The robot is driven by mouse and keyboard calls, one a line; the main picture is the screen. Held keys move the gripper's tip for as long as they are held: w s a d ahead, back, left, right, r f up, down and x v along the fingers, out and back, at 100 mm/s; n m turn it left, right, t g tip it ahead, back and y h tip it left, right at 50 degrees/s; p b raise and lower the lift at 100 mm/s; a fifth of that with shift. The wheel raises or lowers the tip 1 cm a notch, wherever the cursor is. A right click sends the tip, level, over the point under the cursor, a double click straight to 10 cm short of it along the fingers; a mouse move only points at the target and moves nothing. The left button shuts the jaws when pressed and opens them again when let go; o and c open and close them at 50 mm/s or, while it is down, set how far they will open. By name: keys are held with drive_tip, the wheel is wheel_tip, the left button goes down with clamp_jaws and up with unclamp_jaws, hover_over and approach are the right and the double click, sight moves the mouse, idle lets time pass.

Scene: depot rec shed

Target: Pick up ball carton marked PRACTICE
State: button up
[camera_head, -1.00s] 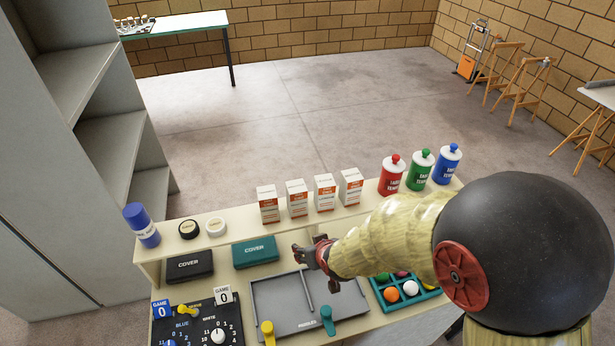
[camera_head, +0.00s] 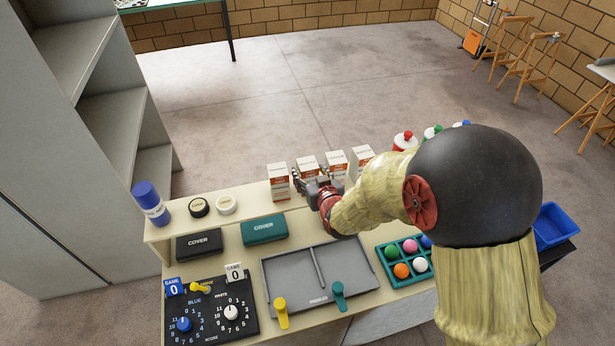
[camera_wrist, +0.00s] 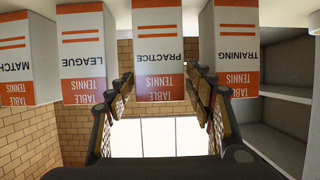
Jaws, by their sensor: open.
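The PRACTICE carton (camera_wrist: 157,45) is white with an orange band and appears upside down in the wrist view. It is the second carton (camera_head: 307,163) from the left in the head view, upright on the raised shelf. My gripper (camera_head: 311,180) is open just in front of it, partly hiding its lower part. In the wrist view my gripper's fingers (camera_wrist: 163,85) lie either side of the carton's lettered face; I cannot tell whether they reach past it. The gripper is empty.
The TRAINING carton (camera_wrist: 237,45) and LEAGUE carton (camera_wrist: 83,50) stand close on either side. The MATCH carton (camera_wrist: 14,60) is beyond LEAGUE. A red-capped bottle (camera_head: 404,142) stands right of the row. A grey tray (camera_head: 285,275) and teal ball tray (camera_head: 383,262) lie below.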

drive_tip(key=shift+x, duration=1.4)
drive_tip(key=shift+c, duration=1.1)
drive_tip(key=c, duration=0.7)
drive_tip(key=shift+c, duration=0.3)
